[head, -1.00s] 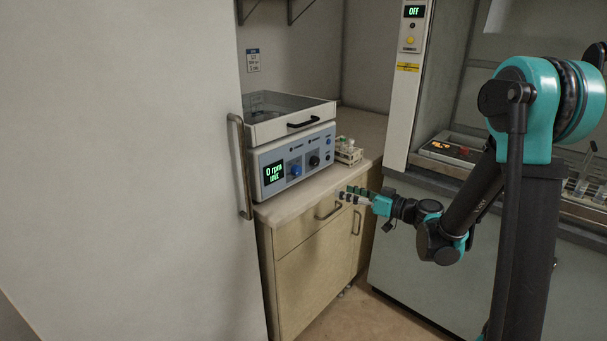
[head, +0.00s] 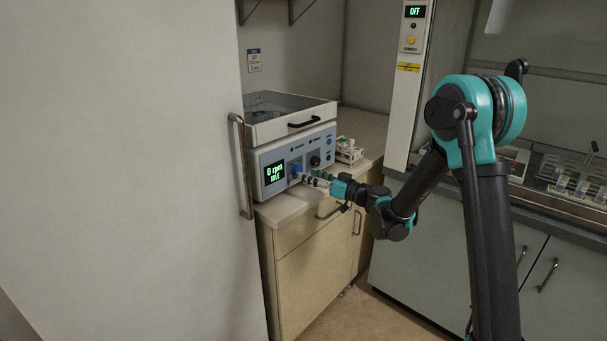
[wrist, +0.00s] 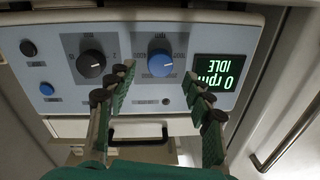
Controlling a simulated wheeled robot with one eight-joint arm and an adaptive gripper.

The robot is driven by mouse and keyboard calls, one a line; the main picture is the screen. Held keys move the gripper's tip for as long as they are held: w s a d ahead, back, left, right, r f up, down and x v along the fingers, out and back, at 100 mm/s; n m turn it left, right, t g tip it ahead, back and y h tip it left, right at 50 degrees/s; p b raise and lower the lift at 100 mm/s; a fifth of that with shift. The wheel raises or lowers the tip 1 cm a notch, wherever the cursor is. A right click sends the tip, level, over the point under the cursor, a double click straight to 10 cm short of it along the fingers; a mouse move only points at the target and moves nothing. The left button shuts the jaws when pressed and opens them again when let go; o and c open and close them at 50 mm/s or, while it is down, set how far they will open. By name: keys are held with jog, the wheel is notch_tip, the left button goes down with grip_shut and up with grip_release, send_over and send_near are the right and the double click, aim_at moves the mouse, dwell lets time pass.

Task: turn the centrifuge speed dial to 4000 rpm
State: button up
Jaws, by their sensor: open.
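The centrifuge (head: 290,117) stands on the counter with its lid down. Its display (head: 275,172) reads 0 rpm with a smaller line under it, which reads IDLE in the wrist view (wrist: 214,72). A blue dial (wrist: 160,62) sits beside the display, and a black dial (wrist: 91,64) sits on its other side; the wrist view shows the panel upside down. My gripper (head: 308,178) is at the front panel, close to the blue dial. In the wrist view my gripper (wrist: 160,80) is open, its fingers spread on either side of the blue dial, with nothing visibly held.
A small rack (head: 348,151) stands right of the centrifuge on the counter (head: 290,210). A tall pale door with a handle (head: 238,165) is close on the left. A fume hood with a tube rack (head: 570,175) is at the right.

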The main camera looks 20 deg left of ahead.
aim_at(300, 171)
jog(key=shift+x, duration=1.85)
jog(key=shift+c, duration=0.4)
jog(key=c, duration=1.1)
